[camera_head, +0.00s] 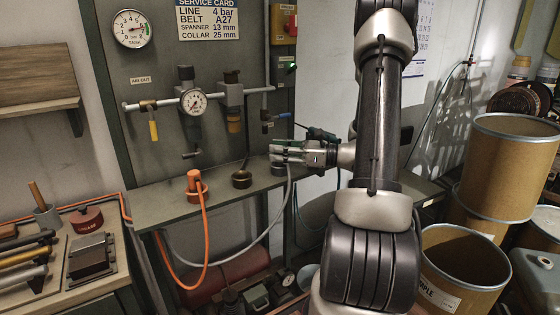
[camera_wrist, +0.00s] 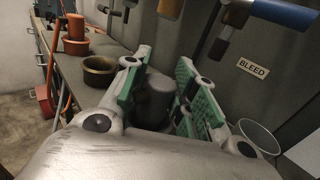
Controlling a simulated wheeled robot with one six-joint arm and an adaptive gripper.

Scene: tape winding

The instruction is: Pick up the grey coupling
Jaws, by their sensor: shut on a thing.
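The grey coupling (camera_wrist: 155,98) is a dark grey cylinder standing upright between the green-padded fingers of my gripper (camera_wrist: 160,76) in the wrist view. In the head view my gripper (camera_head: 288,152) reaches in from the right over the right end of the narrow shelf and is shut on the coupling. A grey hose (camera_head: 288,205) hangs down from there. The gripper mostly hides the coupling in the head view. I cannot tell whether its lower end is in a holder or clear of the shelf.
An orange coupling (camera_head: 194,181) with an orange hose stands on the shelf (camera_head: 160,208) to the left. An empty brass-coloured cup (camera_head: 242,179) stands between them. Behind is a panel with gauges, valves and a blue-handled valve (camera_head: 282,116). Brown drums (camera_head: 510,165) stand at the right.

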